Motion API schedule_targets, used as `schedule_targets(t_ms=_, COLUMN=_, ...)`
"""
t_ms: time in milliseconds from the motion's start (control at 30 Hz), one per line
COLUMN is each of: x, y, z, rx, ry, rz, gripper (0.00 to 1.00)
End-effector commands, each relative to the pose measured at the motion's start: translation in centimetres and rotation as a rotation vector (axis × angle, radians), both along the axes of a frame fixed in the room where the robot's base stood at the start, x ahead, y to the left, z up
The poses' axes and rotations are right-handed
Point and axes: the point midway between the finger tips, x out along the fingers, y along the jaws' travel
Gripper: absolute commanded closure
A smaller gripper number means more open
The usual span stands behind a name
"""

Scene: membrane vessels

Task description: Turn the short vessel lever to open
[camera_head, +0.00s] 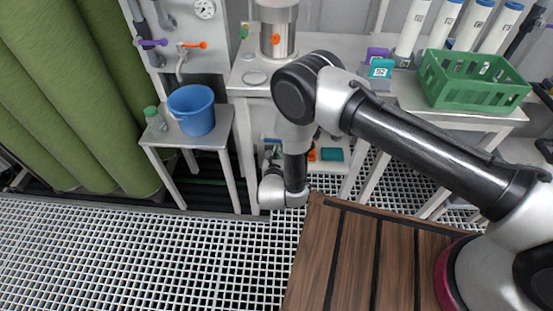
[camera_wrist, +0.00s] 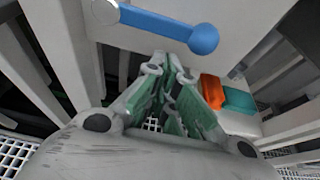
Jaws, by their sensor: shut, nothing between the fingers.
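A short metal vessel (camera_head: 278,32) stands upright on the white table, with a small orange handle (camera_head: 276,39) on its front. In the wrist view a blue lever (camera_wrist: 165,24) with a rounded end lies nearly crosswise at the top, joined to a pale round hub (camera_wrist: 104,10) at its left. I cannot tell from the head view whether this lever belongs to the short vessel. My gripper (camera_wrist: 168,62) is shut and empty, with green finger pads, just below the lever in the picture. In the head view my arm hides most of the gripper.
A blue bucket (camera_head: 192,109) and a green bottle (camera_head: 155,119) stand on a low side table. Orange (camera_wrist: 212,91) and teal (camera_wrist: 238,101) items lie right of my gripper. A green crate (camera_head: 472,82) sits at right. Table legs stand close around my gripper.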

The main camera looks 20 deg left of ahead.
Motion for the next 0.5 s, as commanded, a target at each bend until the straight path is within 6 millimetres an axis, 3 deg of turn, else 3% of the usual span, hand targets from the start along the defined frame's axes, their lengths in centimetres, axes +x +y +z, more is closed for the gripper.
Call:
schedule_targets(t_ms=200, x=0.30, y=0.08, z=1.08, rx=-0.001, ry=0.001, rz=0.006, gripper=1.00)
schedule_targets(t_ms=500, x=0.32, y=0.10, z=1.14, rx=-0.001, ry=0.000, rz=0.007, gripper=1.00)
